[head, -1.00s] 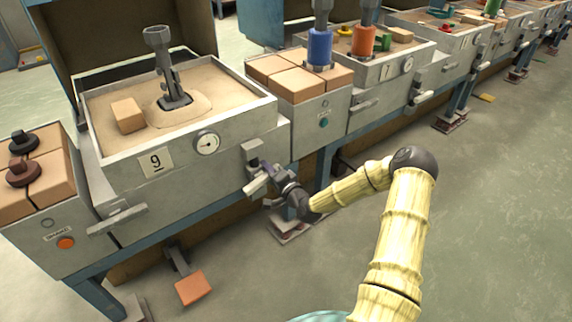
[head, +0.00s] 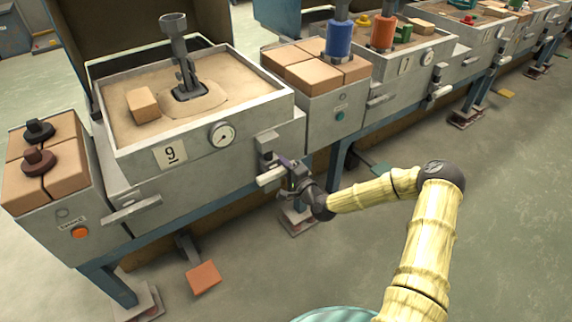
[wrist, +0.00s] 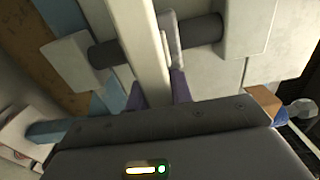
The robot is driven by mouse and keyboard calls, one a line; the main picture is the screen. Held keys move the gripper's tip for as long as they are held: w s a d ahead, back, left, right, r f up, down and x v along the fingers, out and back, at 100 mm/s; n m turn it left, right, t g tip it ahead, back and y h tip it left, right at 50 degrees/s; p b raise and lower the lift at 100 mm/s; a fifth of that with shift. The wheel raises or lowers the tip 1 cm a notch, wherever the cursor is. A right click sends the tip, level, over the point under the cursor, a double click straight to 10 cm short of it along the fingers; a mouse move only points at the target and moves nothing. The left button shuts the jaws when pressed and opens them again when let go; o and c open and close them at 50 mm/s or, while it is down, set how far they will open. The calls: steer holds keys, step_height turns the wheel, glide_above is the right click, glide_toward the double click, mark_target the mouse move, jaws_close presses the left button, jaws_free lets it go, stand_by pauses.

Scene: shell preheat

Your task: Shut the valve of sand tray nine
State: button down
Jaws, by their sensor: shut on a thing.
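Sand tray nine (head: 200,152) is the grey metal box with the "9" plate (head: 170,153) and a round gauge (head: 222,134). Its valve sits on the front right below the rim, with a pale lever (head: 269,178). In the wrist view, the lever (wrist: 141,45) crosses a dark rod (wrist: 200,31) held between two pale blocks. My gripper (head: 289,168) is at the lever, its purple fingers either side of it in the wrist view (wrist: 158,88). It is shut on the lever. The gripper partly hides the valve in the head view.
A burner box with an orange button (head: 80,232) and bricks stands left of tray nine. A box with a green button (head: 340,115) stands right. An orange pedal (head: 203,277) is on the floor below. Open floor lies right of my arm.

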steer(key=shift+a, duration=0.15)
steer(key=c, duration=1.2)
jaws_free()
steer(key=shift+c, duration=0.2)
steer(key=shift+s+d, duration=0.3)
steer(key=p+v, duration=0.4)
steer(key=v, duration=1.2)
steer(key=shift+s, duration=0.35)
